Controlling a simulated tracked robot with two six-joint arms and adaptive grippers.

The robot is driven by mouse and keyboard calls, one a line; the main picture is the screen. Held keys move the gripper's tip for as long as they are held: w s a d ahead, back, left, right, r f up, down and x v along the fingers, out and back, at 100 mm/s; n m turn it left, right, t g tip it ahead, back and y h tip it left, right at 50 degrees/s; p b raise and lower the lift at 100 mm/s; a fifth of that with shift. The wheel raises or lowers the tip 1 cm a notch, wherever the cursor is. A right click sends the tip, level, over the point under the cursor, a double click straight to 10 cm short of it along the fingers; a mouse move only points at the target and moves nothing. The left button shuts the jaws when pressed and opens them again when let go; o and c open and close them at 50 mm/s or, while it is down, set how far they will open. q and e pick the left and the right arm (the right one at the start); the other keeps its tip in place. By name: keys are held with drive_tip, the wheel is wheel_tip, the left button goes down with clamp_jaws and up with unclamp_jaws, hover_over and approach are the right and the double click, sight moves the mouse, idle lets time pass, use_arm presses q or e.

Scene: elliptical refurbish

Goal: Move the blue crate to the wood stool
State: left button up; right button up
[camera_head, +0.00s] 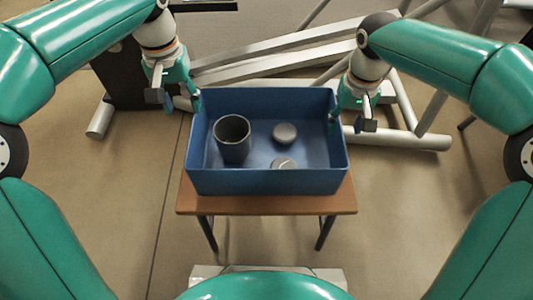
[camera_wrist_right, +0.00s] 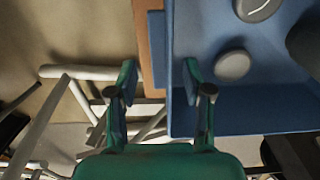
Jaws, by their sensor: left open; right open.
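The blue crate (camera_head: 268,183) is an open box on a low wood-topped stool (camera_head: 265,205) with dark legs. It holds a dark grey cup (camera_head: 232,140) and two round grey pieces (camera_head: 284,133). My left gripper (camera_head: 183,103) is open at the crate's left wall, one finger by the inner side and one outside. My right gripper (camera_head: 351,120) is open at the right wall. In the right wrist view its fingers (camera_wrist_right: 159,75) are apart, with the crate's wall (camera_wrist_right: 240,122) between them. Contact with the wall cannot be told.
Grey metal tubes of a machine frame (camera_head: 290,47) lie behind the crate and run to the right. A pale object (camera_head: 215,272) is at the bottom in front of the stool. The floor (camera_head: 120,200) is bare to the left and right of the stool.

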wheel_tip(320, 180, up, 6)
drive_tip(key=shift+r, duration=0.25)
idle(0.5)
